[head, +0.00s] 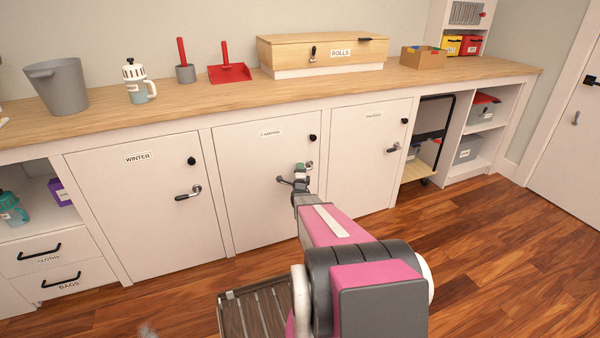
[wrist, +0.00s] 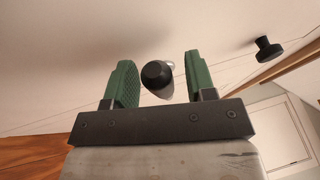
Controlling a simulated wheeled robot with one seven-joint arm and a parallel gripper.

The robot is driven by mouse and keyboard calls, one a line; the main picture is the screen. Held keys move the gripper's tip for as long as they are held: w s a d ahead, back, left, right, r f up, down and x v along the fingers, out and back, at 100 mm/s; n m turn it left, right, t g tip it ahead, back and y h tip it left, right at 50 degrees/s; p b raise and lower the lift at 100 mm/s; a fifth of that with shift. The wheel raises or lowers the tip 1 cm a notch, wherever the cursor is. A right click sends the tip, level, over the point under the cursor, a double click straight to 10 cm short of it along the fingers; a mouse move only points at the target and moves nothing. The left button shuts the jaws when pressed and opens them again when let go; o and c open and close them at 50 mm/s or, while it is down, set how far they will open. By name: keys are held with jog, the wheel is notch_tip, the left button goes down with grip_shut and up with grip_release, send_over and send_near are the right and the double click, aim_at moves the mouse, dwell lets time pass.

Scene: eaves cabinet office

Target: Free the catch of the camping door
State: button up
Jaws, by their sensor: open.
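The camping door (head: 255,195) is the middle white door under the counter, and it looks shut. Its black knob (head: 312,138) is near the top right corner and also shows at the right of the wrist view (wrist: 268,48). My gripper (head: 299,175) is in front of the door, below the knob, and hides most of the lever handle. In the wrist view my gripper (wrist: 157,82) is open, with green pads. The black end of the lever handle (wrist: 155,74) shows between the pads, apparently untouched, with a bright metal part behind it.
The winter door (head: 140,215) on the left and another door (head: 365,165) on the right have similar knobs and levers. The counter (head: 220,105) runs above them. The wooden floor (head: 480,270) is clear to the right. A slatted dark object (head: 255,312) is low in front.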

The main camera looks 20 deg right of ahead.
grip_shut()
jog(key=shift+f, duration=0.1)
jog(key=shift+w+d+f+n+t+y, duration=0.1)
jog(key=shift+d+f+n+t+y, duration=0.45)
jog(key=shift+d+f+n+y, duration=2.4)
jog(key=shift+s+a+r+n+t+y, duration=0.1)
jog(key=shift+a+r+n+t+y, duration=0.75)
jog(key=shift+n, duration=4.8)
jog(key=shift+w+d+f+n+t+y, duration=0.15)
jog(key=shift+d+f+n+y, duration=1.65)
jog(key=shift+n, duration=2.5)
jog(key=shift+a+r+y, duration=0.4)
jog(key=shift+r+y, duration=0.15)
jog(key=shift+y, duration=0.15)
grip_release()
